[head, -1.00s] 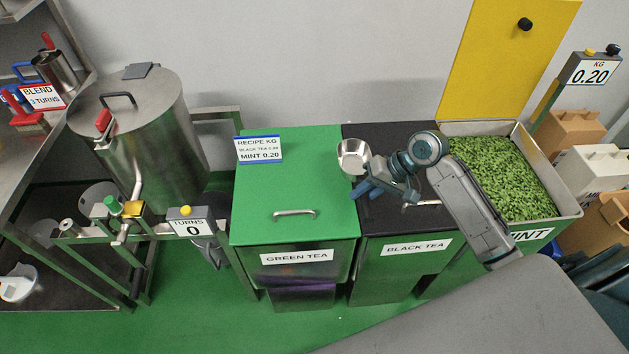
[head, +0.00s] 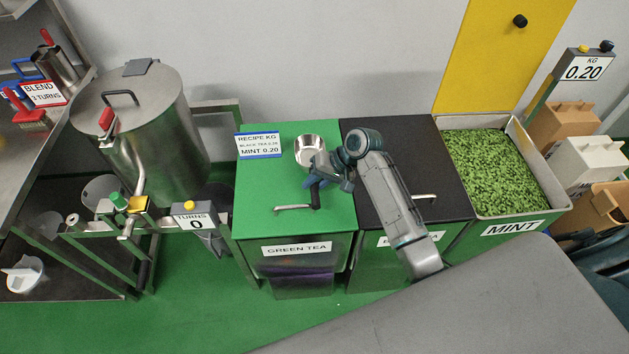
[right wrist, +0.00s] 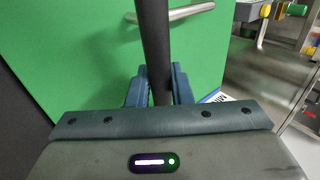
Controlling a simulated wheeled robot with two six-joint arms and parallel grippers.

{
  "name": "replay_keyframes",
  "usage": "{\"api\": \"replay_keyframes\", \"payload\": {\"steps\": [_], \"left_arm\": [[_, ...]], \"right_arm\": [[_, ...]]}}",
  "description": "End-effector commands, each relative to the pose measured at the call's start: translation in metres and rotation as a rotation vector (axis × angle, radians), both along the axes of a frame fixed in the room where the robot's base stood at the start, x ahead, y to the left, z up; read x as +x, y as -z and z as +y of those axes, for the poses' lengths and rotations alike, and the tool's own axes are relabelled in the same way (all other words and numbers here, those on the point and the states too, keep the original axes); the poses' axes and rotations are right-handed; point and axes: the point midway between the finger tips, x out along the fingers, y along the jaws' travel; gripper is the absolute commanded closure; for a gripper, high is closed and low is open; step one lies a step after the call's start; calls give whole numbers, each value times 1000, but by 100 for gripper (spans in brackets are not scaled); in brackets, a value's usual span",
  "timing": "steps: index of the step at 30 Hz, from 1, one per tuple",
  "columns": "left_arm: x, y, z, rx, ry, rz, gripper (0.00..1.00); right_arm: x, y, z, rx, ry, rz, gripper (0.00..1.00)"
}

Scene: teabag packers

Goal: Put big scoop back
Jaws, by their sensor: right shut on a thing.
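The big scoop (head: 308,149) has a shiny metal bowl and a dark handle. It is over the green lid of the green tea bin (head: 260,185). My right gripper (head: 318,184) is shut on its handle, and the bowl looks empty in the head view. In the right wrist view the dark handle (right wrist: 155,45) stands between the two blue fingers of my right gripper (right wrist: 160,88), with the green lid behind it. I cannot tell the height of the scoop above the lid. My left gripper is not in view.
The black tea bin (head: 400,150) has a dark lid. The mint bin (head: 490,165) is open and full of green leaves, with a scale display (head: 585,67) reading 0.20 beside it. A steel blending drum (head: 150,130) stands at left behind a turns counter (head: 195,222) showing 0.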

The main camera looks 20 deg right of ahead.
Motion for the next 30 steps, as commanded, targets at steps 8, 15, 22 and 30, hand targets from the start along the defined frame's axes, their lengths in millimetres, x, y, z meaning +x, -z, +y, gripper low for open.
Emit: {"api": "replay_keyframes", "payload": {"steps": [8,15,22,30], "left_arm": [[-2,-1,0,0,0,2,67],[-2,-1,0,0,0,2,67],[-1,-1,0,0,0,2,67],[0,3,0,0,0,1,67]], "right_arm": [[0,4,0,0,0,-3,100],[0,8,0,1,0,-2,67],[0,8,0,1,0,-2,59],[-2,-4,-7,-2,0,-5,59]]}}
